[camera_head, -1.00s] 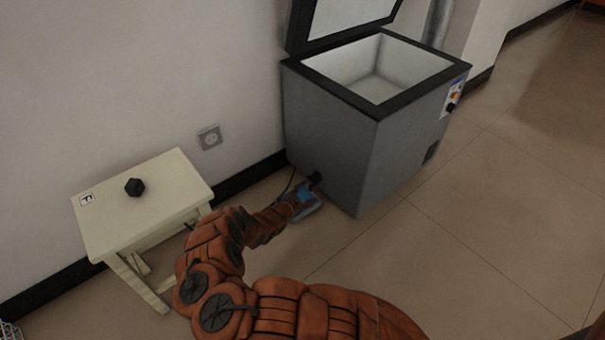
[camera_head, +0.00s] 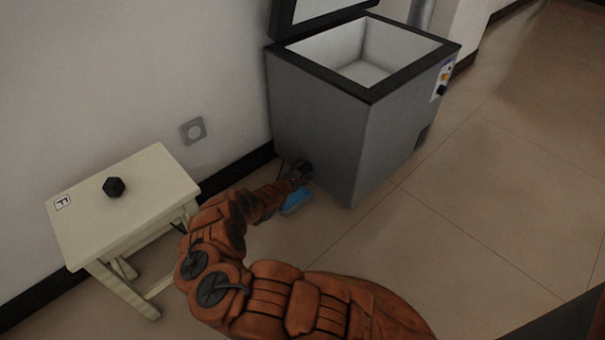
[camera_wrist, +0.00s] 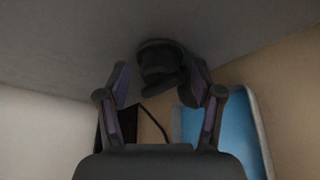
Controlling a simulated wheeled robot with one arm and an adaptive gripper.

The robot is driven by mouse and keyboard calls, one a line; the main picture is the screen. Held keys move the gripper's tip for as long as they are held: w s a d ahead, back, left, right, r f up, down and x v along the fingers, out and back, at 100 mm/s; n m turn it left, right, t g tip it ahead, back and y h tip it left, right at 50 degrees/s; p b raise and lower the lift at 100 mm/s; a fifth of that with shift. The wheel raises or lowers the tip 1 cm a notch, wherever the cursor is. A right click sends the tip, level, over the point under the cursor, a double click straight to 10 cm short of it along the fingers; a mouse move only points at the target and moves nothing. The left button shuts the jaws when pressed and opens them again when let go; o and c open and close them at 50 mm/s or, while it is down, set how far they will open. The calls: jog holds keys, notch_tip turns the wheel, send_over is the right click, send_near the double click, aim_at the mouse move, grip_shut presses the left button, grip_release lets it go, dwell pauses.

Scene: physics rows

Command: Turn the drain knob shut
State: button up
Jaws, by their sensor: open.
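The grey chest freezer (camera_head: 315,130) stands against the wall with its lid up and its inside empty. The dark drain knob (camera_wrist: 160,68) sticks out low on the freezer's side in the wrist view. My gripper (camera_wrist: 163,80) is open, with one finger on each side of the knob. I cannot tell whether the fingers touch it. In the head view my gripper (camera_head: 300,172) is at the freezer's lower side and mostly hides the knob.
A blue tray (camera_head: 296,203) lies on the floor below the gripper. A cream stool (camera_head: 155,210) bearing a black knob-like object (camera_head: 113,187) stands at the left. A wall socket (camera_head: 193,130) and a cord are near. Floor at the right is clear.

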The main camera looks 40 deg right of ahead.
jog(key=c, duration=1.1)
jog(key=shift+r, duration=0.1)
